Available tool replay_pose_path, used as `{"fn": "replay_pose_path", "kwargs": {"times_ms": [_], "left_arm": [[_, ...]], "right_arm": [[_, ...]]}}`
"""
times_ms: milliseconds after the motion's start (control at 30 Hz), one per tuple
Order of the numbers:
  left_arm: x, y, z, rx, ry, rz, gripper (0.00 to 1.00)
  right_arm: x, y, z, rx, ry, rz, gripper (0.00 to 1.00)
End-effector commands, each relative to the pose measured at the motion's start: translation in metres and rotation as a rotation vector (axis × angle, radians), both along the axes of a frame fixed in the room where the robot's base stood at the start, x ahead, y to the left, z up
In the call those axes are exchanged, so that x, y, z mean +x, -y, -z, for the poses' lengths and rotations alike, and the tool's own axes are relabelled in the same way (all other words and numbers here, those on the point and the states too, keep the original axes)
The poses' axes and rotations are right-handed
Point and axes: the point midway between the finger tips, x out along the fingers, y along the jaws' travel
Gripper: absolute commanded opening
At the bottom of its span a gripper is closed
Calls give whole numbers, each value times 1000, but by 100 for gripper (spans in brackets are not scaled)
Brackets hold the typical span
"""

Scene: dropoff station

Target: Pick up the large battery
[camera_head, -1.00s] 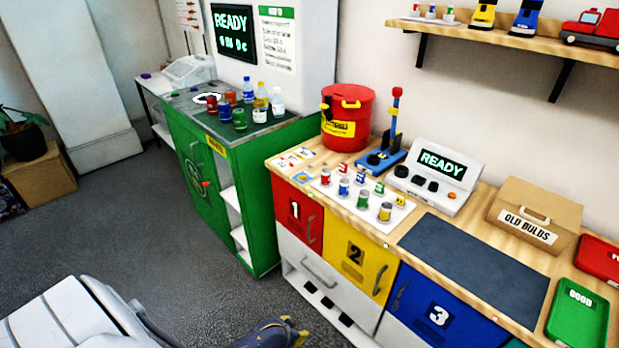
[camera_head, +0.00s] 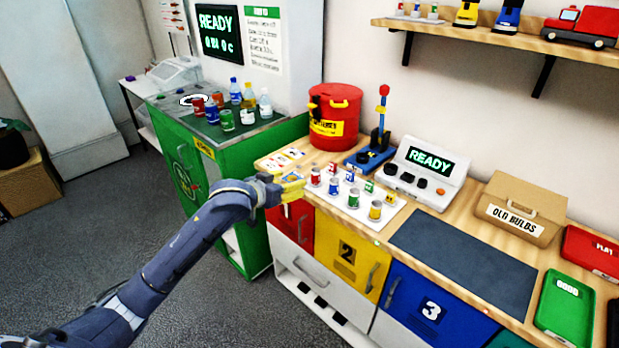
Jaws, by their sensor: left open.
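Several small cylinders that look like batteries stand upright in two rows on a white tray (camera_head: 345,207) on the wooden counter. The front row looks larger: a red one (camera_head: 315,177), a blue one (camera_head: 334,186), a green one (camera_head: 353,198) and a yellow one (camera_head: 375,210). I cannot tell which is the large battery meant. My left gripper (camera_head: 293,187), with yellow fingertips, is open at the counter's front edge, just left of the red cylinder. It appears apart from it and holds nothing visible. My right gripper is out of view.
A red bin (camera_head: 334,122), a blue stand with a red-topped lever (camera_head: 371,157) and a console (camera_head: 426,172) stand behind the tray. A dark mat (camera_head: 465,258) lies clear to the right. A green cabinet (camera_head: 262,160) with bottles and cans is at left.

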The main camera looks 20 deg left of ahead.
Motion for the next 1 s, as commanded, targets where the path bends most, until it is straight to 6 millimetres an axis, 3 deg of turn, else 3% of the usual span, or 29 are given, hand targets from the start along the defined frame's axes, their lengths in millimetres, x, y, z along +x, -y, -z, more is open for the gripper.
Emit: {"fn": "replay_pose_path", "kwargs": {"times_ms": [600, 1000], "left_arm": [[90, 22, 37, -1, 1, 0, 55], [109, 27, 45, 1, 1, 0, 55]], "right_arm": [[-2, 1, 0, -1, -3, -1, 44], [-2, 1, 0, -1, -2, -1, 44]]}}
